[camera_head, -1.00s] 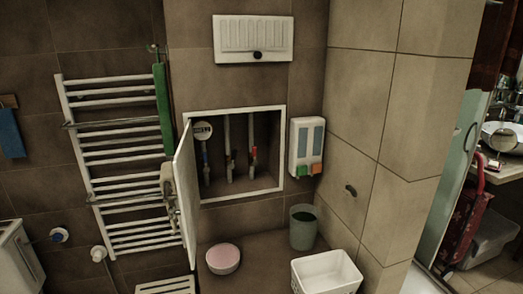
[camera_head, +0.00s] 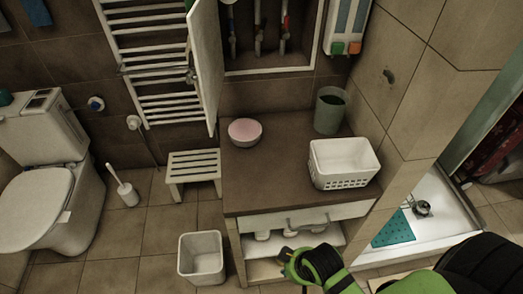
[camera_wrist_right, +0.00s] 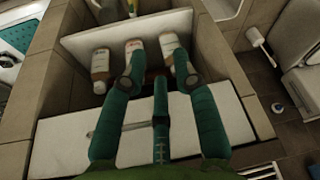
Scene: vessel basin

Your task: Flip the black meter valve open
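The wall recess with the pipes shows only in its lower part at the top of the head view, its white frame (camera_head: 270,71) around it. A dark fitting (camera_head: 233,47), possibly the black meter valve, sits low on the left pipe; its handle position is too small to tell. A red-handled valve (camera_head: 285,22) is on the right pipe. The meter is out of view. My right gripper (camera_head: 290,262) is low in front of the cabinet, far below the recess. In the wrist view its teal fingers (camera_wrist_right: 160,84) are spread and empty. My left gripper is not in view.
The recess's white door (camera_head: 207,65) stands open on its left. A pink bowl (camera_head: 245,131), green bin (camera_head: 329,112) and white basket (camera_head: 343,165) stand on the cabinet top (camera_head: 285,185). Several bottles (camera_wrist_right: 136,53) stand on its shelf. A bucket (camera_head: 201,262) and stool (camera_head: 193,167) are left.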

